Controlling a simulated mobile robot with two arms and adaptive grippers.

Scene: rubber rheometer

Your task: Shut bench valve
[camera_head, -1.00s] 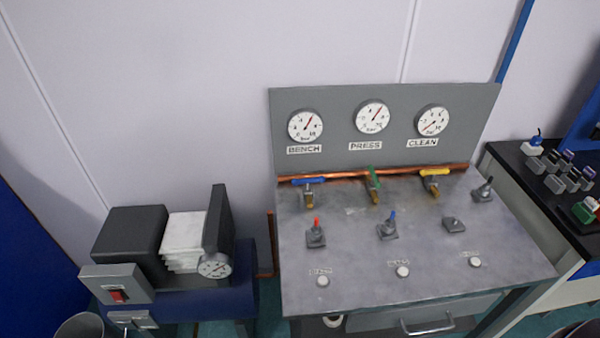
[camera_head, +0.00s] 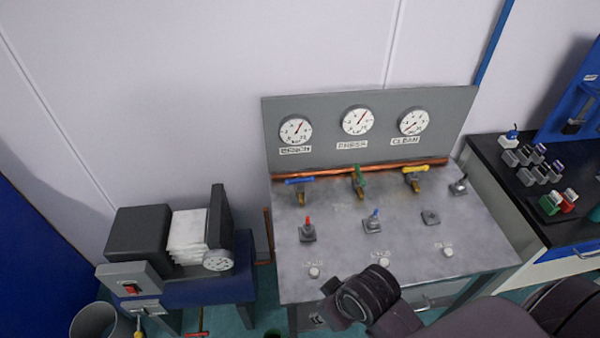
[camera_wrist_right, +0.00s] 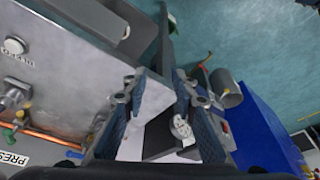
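The bench valve (camera_head: 299,184) has a blue lever on a brass body, below the BENCH gauge (camera_head: 295,130) at the left of the grey panel. Its lever lies left to right, roughly along the copper pipe (camera_head: 350,171). The BENCH gauge needle points up and right. My right wrist (camera_head: 365,296) is over the front edge of the bench, well in front of the valve. In the right wrist view my right gripper (camera_wrist_right: 158,88) has its fingers apart with nothing held. My left gripper is not in view.
Green (camera_head: 360,180) and yellow (camera_head: 415,174) valves stand to the right of the blue one. Red (camera_head: 308,231) and blue-tipped (camera_head: 373,223) small fittings rise from the bench top. A machine with a dial (camera_head: 218,260) stands left. A black side table (camera_head: 497,185) is right.

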